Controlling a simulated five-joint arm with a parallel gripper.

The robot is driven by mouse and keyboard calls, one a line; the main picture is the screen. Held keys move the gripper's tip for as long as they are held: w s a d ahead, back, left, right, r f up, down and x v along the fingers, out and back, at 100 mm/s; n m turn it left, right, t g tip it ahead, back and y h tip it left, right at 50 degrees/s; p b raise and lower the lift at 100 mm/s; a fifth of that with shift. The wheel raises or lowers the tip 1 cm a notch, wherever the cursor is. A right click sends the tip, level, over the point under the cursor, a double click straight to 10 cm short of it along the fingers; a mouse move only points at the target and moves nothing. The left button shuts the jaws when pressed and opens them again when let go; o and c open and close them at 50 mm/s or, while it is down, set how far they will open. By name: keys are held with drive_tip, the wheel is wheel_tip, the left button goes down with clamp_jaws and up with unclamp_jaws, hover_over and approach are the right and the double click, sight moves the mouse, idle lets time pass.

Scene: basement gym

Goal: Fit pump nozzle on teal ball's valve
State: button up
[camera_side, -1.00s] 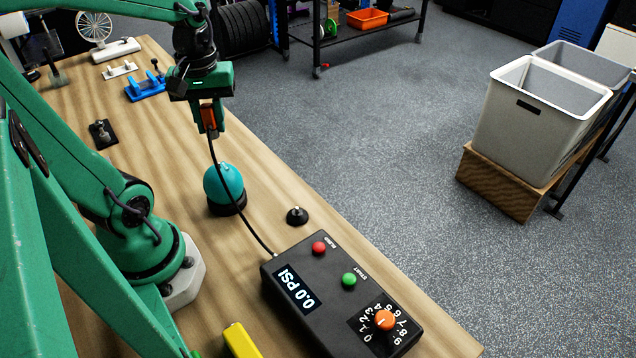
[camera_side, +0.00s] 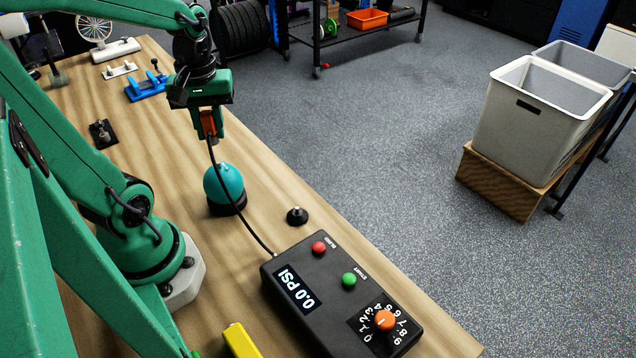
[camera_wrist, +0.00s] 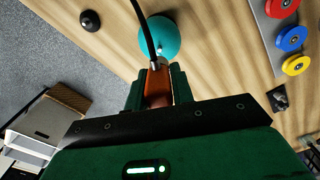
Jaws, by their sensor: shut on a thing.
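A black hose (camera_side: 232,205) runs from the nozzle down to the black pump box (camera_side: 335,320), whose display reads 0.0 PSI. In the wrist view the orange nozzle (camera_wrist: 158,84) is between the fingers, with the teal ball (camera_wrist: 163,38) beyond it.
A small black stand (camera_side: 297,215) is right of the ball, near the bench edge. A blue fixture (camera_side: 146,90) and a black plate (camera_side: 103,133) lie further back. A yellow block (camera_side: 241,341) lies at the front. Bare bench surrounds the ball's holder.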

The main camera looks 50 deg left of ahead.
sight(214, 143)
drive_tip(key=shift+f, duration=2.1)
drive_tip(key=shift+f, duration=1.2)
idle(0.4)
drive_tip(key=o, duration=1.1)
drive_tip(key=shift+c, duration=0.2)
drive_tip(key=shift+r, duration=3.85)
